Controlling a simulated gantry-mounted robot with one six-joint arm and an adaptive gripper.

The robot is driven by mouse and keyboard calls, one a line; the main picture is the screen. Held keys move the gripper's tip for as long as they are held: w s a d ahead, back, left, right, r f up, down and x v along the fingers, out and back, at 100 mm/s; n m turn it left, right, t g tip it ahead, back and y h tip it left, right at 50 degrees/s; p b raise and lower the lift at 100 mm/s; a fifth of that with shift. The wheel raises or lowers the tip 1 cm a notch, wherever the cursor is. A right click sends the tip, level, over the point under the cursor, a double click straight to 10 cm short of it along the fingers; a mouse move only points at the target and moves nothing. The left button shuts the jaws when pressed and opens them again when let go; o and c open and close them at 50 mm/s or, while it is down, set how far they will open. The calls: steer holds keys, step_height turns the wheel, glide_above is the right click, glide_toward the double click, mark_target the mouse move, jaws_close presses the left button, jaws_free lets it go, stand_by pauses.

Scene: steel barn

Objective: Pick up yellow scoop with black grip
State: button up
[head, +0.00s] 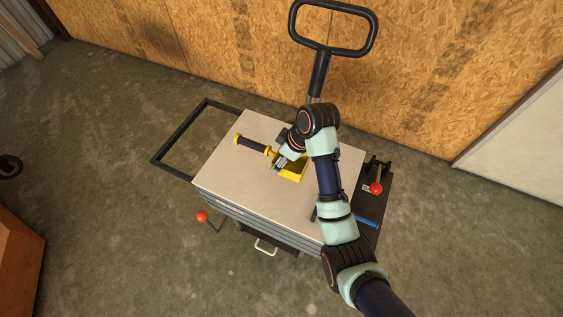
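A yellow scoop with a black grip (251,144) lies on the light grey top of a tool cart (225,165). Its handle points to the upper left and its yellow pan (293,173) lies to the lower right. My gripper (277,166) is over the scoop, near where the handle meets the pan. The fingers are small and partly hidden by my wrist, and I cannot tell whether they are apart or touch the scoop. My arm and wrist hide part of the pan's upper and right side.
A black frame handle (178,135) sticks out at the cart's left. A tall black loop handle (321,72) rises behind the cart. A red-knobbed lever (376,188) and a blue item (367,222) are at the right side. The cart top's left front is clear.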

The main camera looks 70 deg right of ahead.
step_height(320, 180, up, 14)
steer(key=p, duration=0.8)
steer(key=shift+f, duration=0.2)
